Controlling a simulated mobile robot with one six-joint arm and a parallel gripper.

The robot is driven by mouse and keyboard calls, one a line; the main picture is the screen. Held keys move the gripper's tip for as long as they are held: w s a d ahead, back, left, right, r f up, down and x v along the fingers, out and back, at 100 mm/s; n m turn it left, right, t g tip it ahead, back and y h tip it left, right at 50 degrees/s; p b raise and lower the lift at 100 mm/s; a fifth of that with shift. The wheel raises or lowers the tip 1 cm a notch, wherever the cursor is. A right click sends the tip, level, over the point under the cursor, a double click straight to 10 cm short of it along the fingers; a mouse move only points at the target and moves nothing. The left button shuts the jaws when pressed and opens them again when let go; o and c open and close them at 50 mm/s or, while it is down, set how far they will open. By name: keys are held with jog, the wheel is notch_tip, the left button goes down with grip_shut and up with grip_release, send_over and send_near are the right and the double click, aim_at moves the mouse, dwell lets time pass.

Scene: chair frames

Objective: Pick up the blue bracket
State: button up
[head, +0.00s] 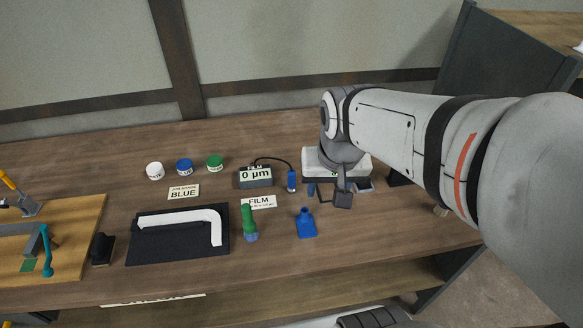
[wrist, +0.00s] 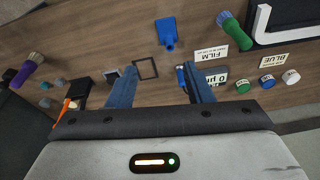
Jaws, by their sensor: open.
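The one bracket I see is L-shaped and white (head: 212,222), not blue. It lies on a black tray (head: 140,250) left of centre in the head view. Part of it shows at the top right of the wrist view (wrist: 262,28). A flat blue piece with a narrow neck (head: 306,226) lies on the bench right of the tray; it also shows in the wrist view (wrist: 166,32). My gripper (head: 338,188) is above the bench's right part, away from the bracket. Its blue fingers (wrist: 160,82) are apart and empty. My arm hides some of the bench.
A green-handled brush (head: 249,222) lies between tray and blue piece. A gauge reading 0 µm (head: 255,178) with a corded blue probe (head: 291,181) stands behind. A BLUE card (head: 183,192) lies near white, blue (head: 184,167) and green jars. A wooden board (head: 75,230) is far left.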

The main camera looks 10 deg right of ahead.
jog(key=w+f+m+g+b, duration=0.1)
jog(key=w+f+m, duration=0.2)
jog(key=w+f, duration=0.4)
jog(key=m+g+b, duration=0.1)
jog(key=m+g, duration=0.1)
jog(key=m, duration=0.1)
send_over(304, 210)
notch_tip(304, 210, down, 8)
jog(key=shift+w+d+f, duration=0.1)
jog(key=shift+d+f, duration=0.05)
jog(key=shift+f+p, duration=0.5)
jog(key=shift+f, duration=3.4)
jog(key=shift+s, duration=0.2)
jog(key=shift+c, duration=0.3)
grip_shut()
jog(key=shift+r, duration=0.15)
